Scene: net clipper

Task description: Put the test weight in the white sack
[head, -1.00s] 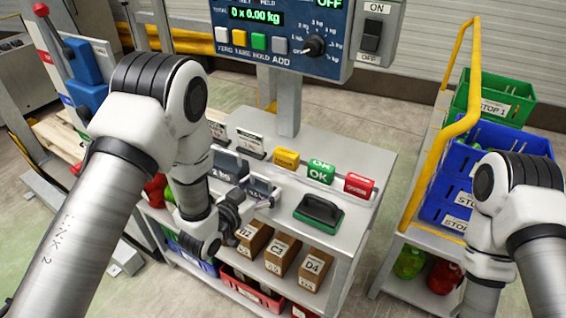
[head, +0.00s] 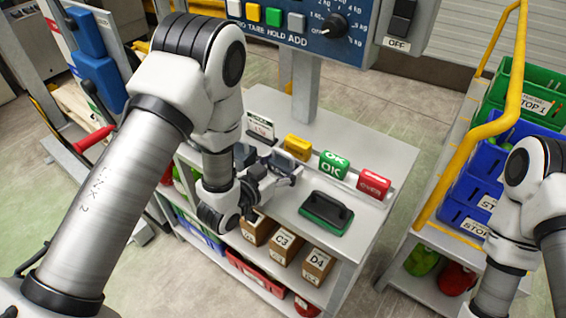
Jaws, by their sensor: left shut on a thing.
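My left gripper (head: 275,183) is over the left part of the grey bench top, shut on a small dark grey test weight (head: 283,162). The fingers and wrist partly cover the weight, and I cannot tell how far it is off the bench. Another dark grey weight (head: 243,154) shows beside the wrist, mostly hidden by my arm. My right arm enters at the lower right, but its gripper is outside the picture. I see no white sack in this view.
On the bench (head: 372,148) stand yellow (head: 298,147), green OK (head: 333,165) and red (head: 374,183) blocks and a green-black pad (head: 327,212). Labelled boxes (head: 285,245) sit on the shelf below. A yellow-railed cart (head: 440,245) with blue and green crates stands at the right.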

